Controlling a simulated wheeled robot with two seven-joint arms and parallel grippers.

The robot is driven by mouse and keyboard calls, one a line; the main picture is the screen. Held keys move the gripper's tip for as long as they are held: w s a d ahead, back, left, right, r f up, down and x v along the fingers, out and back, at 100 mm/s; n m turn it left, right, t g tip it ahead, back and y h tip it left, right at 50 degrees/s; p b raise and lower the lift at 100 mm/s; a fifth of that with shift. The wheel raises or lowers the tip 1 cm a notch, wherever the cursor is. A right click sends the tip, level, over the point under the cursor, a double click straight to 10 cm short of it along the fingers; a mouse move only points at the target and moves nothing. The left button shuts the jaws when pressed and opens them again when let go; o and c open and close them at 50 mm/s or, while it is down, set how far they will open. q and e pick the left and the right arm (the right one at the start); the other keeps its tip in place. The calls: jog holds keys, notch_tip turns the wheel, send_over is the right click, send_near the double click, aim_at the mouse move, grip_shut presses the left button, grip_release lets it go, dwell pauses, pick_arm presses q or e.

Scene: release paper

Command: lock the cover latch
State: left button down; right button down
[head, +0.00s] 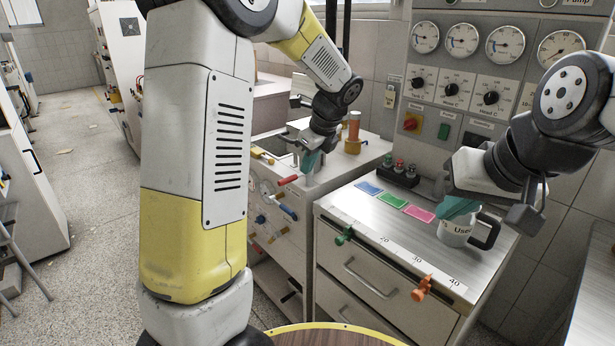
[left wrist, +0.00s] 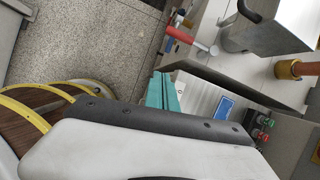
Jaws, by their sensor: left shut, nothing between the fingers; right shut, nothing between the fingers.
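My left gripper (head: 310,162) is shut and empty, with its teal fingers pointing down over the right side of the grey machine (head: 286,206). Its teal fingers also show in the left wrist view (left wrist: 162,92). A red-tipped lever (head: 288,180) sticks out at the machine's front edge, left of and below these fingers and apart from them. In the left wrist view the red lever (left wrist: 180,35) joins a metal rod beside a grey box-like cover (left wrist: 275,28) with a dark handle. I cannot tell which part is the latch. My right gripper (head: 458,208) is shut and empty at a mug.
The white mug (head: 454,238) stands on the drawer cabinet (head: 335,204), near blue, green and pink cards (head: 387,199). An orange cylinder (head: 353,126) stands behind my left gripper. A gauge panel (head: 482,40) rises behind.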

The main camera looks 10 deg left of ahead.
aim_at(293, 179)
pick_arm(q)
jog(key=shift+w+d+f+m, duration=0.25)
jog(key=shift+w+f+m, duration=0.1)
jog(key=shift+w+m, duration=0.15)
jog(key=shift+w+d+f+m, duration=0.25)
jog(key=shift+w+f+m, duration=0.1)
jog(key=shift+w+m, duration=0.15)
jog(key=shift+w+a+f, duration=0.85)
jog(key=shift+a+f, duration=0.25)
jog(key=shift+f, duration=0.25)
jog(key=shift+w+a+f, duration=0.85)
jog(key=shift+a+f, duration=0.3)
jog(key=shift+f, duration=0.25)
jog(key=shift+w+a+f, duration=0.85)
jog(key=shift+a+f, duration=0.25)
jog(key=shift+f, duration=0.25)
jog(key=shift+a, duration=0.1)
